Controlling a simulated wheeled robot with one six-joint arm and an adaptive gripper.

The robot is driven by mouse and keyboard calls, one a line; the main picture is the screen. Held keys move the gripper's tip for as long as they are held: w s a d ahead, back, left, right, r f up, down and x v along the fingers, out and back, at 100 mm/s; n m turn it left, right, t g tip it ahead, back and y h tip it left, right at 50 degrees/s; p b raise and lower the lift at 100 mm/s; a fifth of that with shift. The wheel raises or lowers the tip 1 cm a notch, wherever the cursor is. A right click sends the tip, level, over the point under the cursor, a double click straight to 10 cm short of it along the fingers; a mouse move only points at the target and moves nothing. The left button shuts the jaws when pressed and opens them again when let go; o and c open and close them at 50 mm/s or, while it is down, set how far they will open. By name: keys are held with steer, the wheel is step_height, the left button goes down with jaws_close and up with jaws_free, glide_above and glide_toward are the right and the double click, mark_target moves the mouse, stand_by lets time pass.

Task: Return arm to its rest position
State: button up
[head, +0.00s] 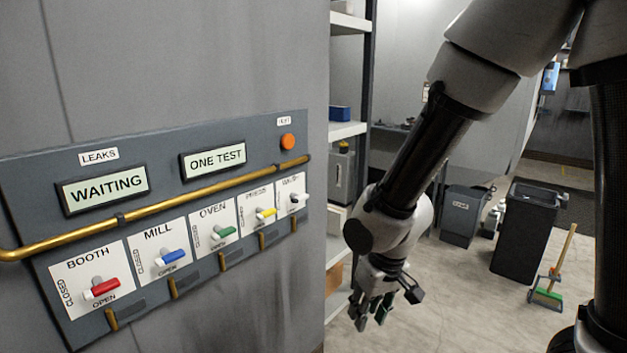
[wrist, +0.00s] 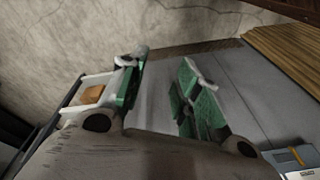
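My gripper (head: 374,310) hangs at the end of my arm, pointing down, right of the valve panel and over the floor in the head view. In the wrist view its two green-padded fingers (wrist: 160,88) stand apart with nothing between them.
A brass rail (head: 170,200) runs across the panel. Shelving (head: 348,130) stands behind my arm. A dark bin (head: 525,235), a smaller grey bin (head: 463,217) and a green broom (head: 547,297) stand on the floor to the right.

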steer(key=s+d+r+m+t, duration=0.1)
steer(key=s+d+r, duration=0.3)
steer(key=d+r, duration=0.6)
steer(key=s+d+r+m+t+h, duration=0.1)
steer(key=s+d+r, duration=0.4)
steer(key=d+r, duration=0.6)
steer(key=d+m+t, duration=0.1)
steer(key=d+m, duration=0.1)
steer(key=d, duration=0.2)
steer(key=shift+d+r+m, duration=0.25)
steer(key=shift+r+m, duration=0.05)
